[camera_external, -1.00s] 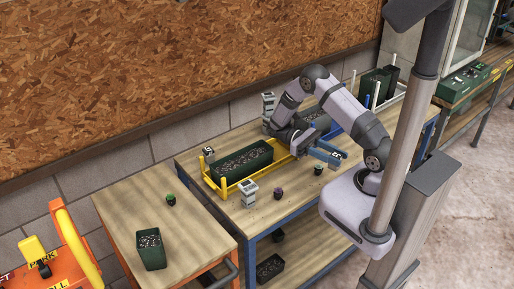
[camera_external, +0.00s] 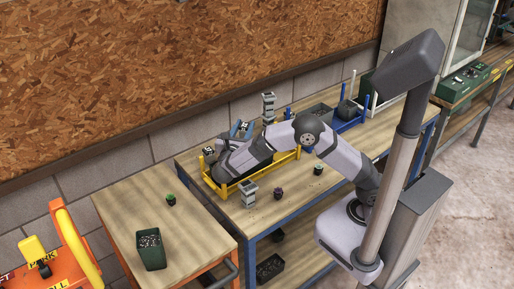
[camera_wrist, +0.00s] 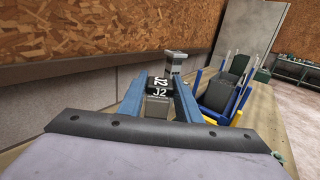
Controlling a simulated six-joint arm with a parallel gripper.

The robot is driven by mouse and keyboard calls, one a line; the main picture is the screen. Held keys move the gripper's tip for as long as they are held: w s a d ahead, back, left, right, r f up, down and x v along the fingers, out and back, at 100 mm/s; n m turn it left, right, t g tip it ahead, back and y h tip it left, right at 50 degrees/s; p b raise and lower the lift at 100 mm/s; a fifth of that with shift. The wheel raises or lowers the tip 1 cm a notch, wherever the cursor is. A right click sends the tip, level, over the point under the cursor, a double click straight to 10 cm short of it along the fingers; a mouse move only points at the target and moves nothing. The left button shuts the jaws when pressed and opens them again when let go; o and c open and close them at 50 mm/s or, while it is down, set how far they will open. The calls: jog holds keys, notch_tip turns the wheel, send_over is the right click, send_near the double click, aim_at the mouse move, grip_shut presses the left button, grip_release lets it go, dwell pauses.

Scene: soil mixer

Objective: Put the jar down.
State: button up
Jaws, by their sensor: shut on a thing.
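My gripper (camera_external: 241,129) is shut on a grey jar with a dark top and white J2 labels. In the wrist view the jar (camera_wrist: 157,95) sits between the blue fingers of my gripper (camera_wrist: 158,98). In the external view the fingers are at the back edge of the yellow tray (camera_external: 285,157), left of a stack of grey jars (camera_external: 268,106). That stack also shows beyond the held jar in the wrist view (camera_wrist: 176,63). Whether the held jar touches anything beneath it cannot be told.
Small potted plants (camera_external: 278,192) (camera_external: 318,169) stand near the front edge. A blue rack (camera_external: 349,123) is at right. A green planter (camera_external: 150,249) is on the left table.

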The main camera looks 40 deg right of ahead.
jog(key=w+a+n+t+y+b, duration=0.25)
jog(key=a+n+t+y, duration=0.65)
jog(key=a, duration=1)
jog(key=s+a+f+n+g+y+b, duration=0.1)
jog(key=s+a+n+y, duration=0.2)
jog(key=a, duration=0.4)
jog(key=s+a+n+g+y+b, duration=0.1)
jog(key=s+a+y+b, duration=0.1)
jog(key=s+a+y, duration=0.4)
jog(key=s+a+f+n+g+y+b, duration=0.1)
jog(key=a+n+y, duration=0.15)
jog(key=a, duration=0.55)
jog(key=shift+m+y, duration=0.25)
jog(key=shift+m, duration=0.1)
jog(key=shift+f, duration=4.75)
jog(key=shift+f, duration=0.2)
jog(key=o, duration=1.1)
jog(key=shift+o, duration=0.4)
jog(key=shift+r+p, duration=0.2)
jog(key=shift+p, duration=0.1)
jog(key=b, duration=0.2)
send_over(191, 237)
